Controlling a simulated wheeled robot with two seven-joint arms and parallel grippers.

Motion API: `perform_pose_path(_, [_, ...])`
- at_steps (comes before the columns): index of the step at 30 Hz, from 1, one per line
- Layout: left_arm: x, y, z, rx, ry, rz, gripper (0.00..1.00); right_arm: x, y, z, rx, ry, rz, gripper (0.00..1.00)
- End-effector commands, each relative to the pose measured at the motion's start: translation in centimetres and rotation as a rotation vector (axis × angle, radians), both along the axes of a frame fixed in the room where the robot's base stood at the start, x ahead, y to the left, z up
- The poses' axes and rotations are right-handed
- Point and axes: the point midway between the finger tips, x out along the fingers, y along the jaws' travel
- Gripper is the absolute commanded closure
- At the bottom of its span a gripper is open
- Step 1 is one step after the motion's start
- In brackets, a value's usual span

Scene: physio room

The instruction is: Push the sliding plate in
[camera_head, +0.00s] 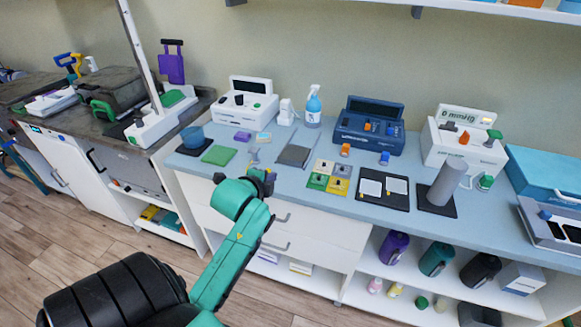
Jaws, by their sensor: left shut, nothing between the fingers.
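My left gripper (262,176) is at the front edge of the blue-grey counter, at the end of my green arm. Its dark fingers are small here; they are shut and empty. A flat grey plate (296,154) lies on the counter behind and to the right of the gripper, apart from it. I cannot tell for sure whether this is the sliding plate, or how far in it is. My right gripper is not in view.
Beside the plate are a green mat (219,155), colored square tiles (318,182) and a black board (398,201). A white device (244,111), a spray bottle (313,107) and a blue device (369,128) stand behind. Drawers (320,233) are below the counter.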

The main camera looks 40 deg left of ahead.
Motion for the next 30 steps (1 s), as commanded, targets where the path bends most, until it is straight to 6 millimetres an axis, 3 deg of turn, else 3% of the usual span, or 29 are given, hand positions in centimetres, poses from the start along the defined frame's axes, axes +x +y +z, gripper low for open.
perform_pose_path(5, [1.5,0.6,-0.6,0.010,-0.003,-0.004,1.00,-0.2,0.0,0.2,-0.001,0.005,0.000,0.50])
perform_pose_path(16, [8.1,2.8,-4.7,0.005,-0.001,-0.002,1.00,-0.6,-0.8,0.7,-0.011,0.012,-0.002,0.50])
perform_pose_path(21, [10.8,3.7,-4.7,0.005,-0.001,-0.004,1.00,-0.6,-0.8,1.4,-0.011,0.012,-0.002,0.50])
perform_pose_path(30, [11.9,4.1,-5.0,0.007,0.000,-0.005,1.00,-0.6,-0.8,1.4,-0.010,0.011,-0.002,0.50])
